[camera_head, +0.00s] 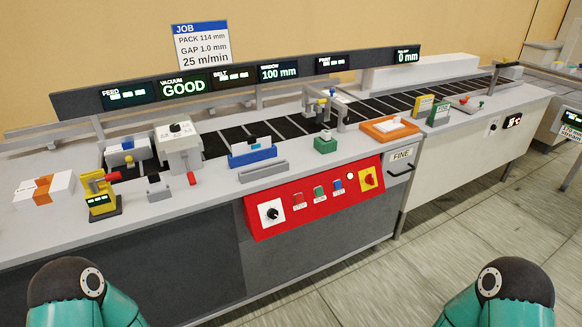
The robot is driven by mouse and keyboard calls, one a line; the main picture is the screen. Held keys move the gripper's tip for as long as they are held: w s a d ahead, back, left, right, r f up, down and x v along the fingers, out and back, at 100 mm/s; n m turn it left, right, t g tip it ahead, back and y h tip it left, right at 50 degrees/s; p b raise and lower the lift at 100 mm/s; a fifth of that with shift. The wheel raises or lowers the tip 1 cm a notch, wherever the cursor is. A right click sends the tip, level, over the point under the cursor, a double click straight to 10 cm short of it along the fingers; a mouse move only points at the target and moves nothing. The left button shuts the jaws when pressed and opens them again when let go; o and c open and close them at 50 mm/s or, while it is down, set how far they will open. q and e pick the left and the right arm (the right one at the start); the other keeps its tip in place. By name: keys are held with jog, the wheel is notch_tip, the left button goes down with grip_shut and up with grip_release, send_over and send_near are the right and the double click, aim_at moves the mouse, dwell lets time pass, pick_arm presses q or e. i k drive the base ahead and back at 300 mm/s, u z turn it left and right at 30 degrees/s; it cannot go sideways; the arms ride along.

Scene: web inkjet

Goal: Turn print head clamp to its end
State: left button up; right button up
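The print head stands on a grey bracket (341,113) over the dark belt, right of the middle. Small blue and yellow parts (323,106) show on it, above a green block (325,144). I cannot tell which small part is the clamp, or how far it is turned. Only the teal upper parts of my two arms show, at the bottom left and bottom right. Neither gripper is in view, and nothing of mine touches the machine.
The red control panel (290,222) is on the front face. An orange tray (378,137), a blue holder (254,158), a white-topped unit (180,149) and a yellow device (101,204) stand on the deck (215,187). The display bar (221,88) runs behind. Floor is clear at right.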

aim_at(347, 120)
jog(key=z, duration=0.15)
jog(key=i, duration=0.85)
jog(key=u, duration=0.05)
